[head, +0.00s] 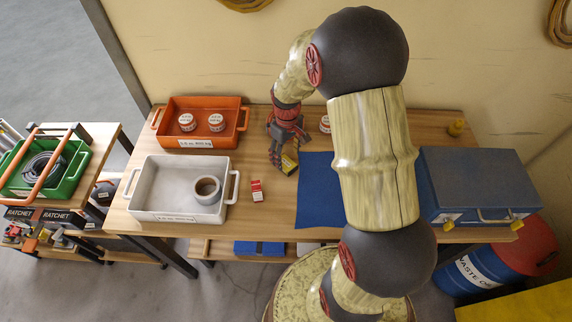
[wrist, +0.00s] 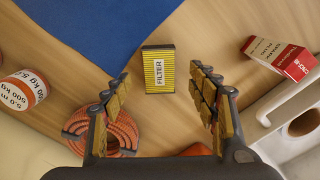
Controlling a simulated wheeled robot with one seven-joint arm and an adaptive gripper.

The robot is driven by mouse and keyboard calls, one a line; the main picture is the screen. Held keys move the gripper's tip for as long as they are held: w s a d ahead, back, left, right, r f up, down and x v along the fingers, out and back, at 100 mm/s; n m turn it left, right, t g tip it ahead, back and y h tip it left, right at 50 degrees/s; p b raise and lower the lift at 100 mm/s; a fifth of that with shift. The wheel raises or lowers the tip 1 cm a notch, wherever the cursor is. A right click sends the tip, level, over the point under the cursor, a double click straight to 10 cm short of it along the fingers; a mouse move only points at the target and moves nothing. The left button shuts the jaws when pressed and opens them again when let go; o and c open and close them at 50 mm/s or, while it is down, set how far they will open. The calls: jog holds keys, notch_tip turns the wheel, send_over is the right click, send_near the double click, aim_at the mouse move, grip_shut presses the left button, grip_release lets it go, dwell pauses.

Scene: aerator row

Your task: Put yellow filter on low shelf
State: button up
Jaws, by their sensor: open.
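The yellow filter (wrist: 158,70) is a small block with dark edges and a FILTER label, lying on the wooden table. In the wrist view it sits centred between and just beyond the fingertips, apart from them. In the head view only a yellow part of it (head: 289,164) shows by the fingers. My gripper (head: 283,152) is open and empty, pointing down above the table; its two spread fingers also show in the wrist view (wrist: 160,82). The low shelf (head: 222,250) runs under the table, mostly hidden by the tabletop.
A blue mat (head: 318,190) lies right of the filter, a red-and-white box (head: 257,190) to its left. An orange rope coil (wrist: 105,132) lies near the fingers. White (head: 160,207) and orange (head: 205,138) trays stand left, a blue case (head: 475,190) right. A blue item (head: 258,248) occupies the low shelf.

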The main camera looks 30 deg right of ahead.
aim_at(286, 162)
jog(key=f, duration=0.3)
jog(key=f+b, duration=0.1)
jog(key=shift+w+f, duration=0.25)
jog(key=shift+f, duration=0.15)
jog(key=shift+c, duration=0.5)
jog(key=c, duration=1.1)
jog(key=shift+c, duration=0.2)
jog(key=shift+r, duration=0.15)
jog(key=shift+r, duration=0.7)
jog(key=s+a+r+p, duration=0.3)
jog(key=s+r, duration=0.8)
jog(key=s, duration=0.2)
jog(key=shift+s+a+r, duration=0.2)
jog(key=shift+s+a, duration=0.05)
jog(key=shift+a, duration=0.15)
